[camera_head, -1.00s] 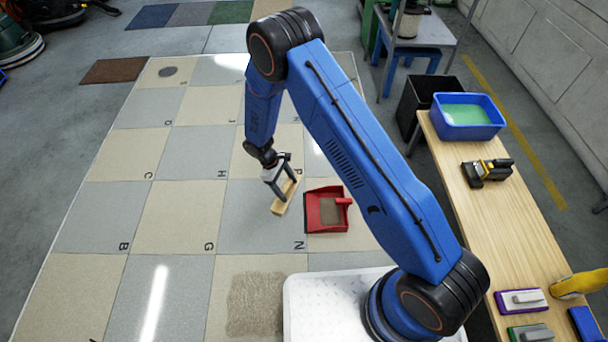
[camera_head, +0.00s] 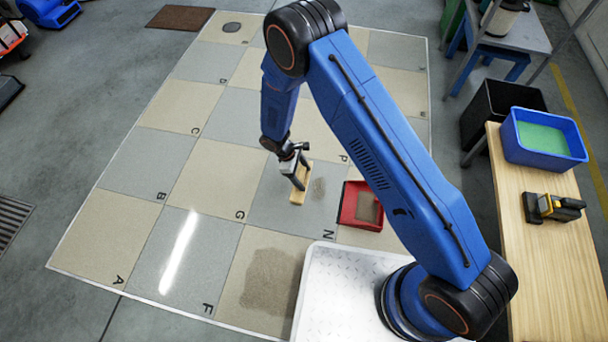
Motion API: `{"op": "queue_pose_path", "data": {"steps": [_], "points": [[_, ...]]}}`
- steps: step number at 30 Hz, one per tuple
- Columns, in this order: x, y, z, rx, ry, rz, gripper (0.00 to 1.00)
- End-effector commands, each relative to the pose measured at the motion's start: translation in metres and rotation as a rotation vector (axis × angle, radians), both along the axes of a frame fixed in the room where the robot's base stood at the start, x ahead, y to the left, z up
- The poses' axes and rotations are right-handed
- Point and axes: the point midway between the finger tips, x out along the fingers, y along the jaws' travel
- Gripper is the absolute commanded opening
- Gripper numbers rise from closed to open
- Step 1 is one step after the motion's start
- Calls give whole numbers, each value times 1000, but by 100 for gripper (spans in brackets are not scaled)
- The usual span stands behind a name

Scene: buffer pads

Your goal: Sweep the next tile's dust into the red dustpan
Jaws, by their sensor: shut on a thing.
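My gripper (camera_head: 297,178) is shut on a pale wooden brush (camera_head: 302,188), which is on or just above the grey tile marked N (camera_head: 270,212). I cannot tell whether the brush touches the floor. A small brown dust patch (camera_head: 318,188) lies just right of the brush, between it and the red dustpan (camera_head: 347,207). The dustpan lies on the floor near that tile's right edge and has brown dust inside. My arm passes close over its right side. A larger dark dust patch (camera_head: 268,281) covers much of the beige tile nearer me.
A wooden bench (camera_head: 519,240) at the right holds a blue tub (camera_head: 543,137) of green liquid and a yellow-black tool (camera_head: 552,208). A black bin (camera_head: 494,112) stands behind it. A dark disc (camera_head: 232,27) lies on a far tile. The left tiles are clear.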

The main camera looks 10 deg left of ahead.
Motion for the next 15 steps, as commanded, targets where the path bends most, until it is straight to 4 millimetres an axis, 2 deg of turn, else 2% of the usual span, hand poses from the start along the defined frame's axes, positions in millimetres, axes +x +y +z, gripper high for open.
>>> {"op": "queue_pose_path", "data": {"steps": [15], "points": [[0,-1,-47,-1,1,-1,52]]}}
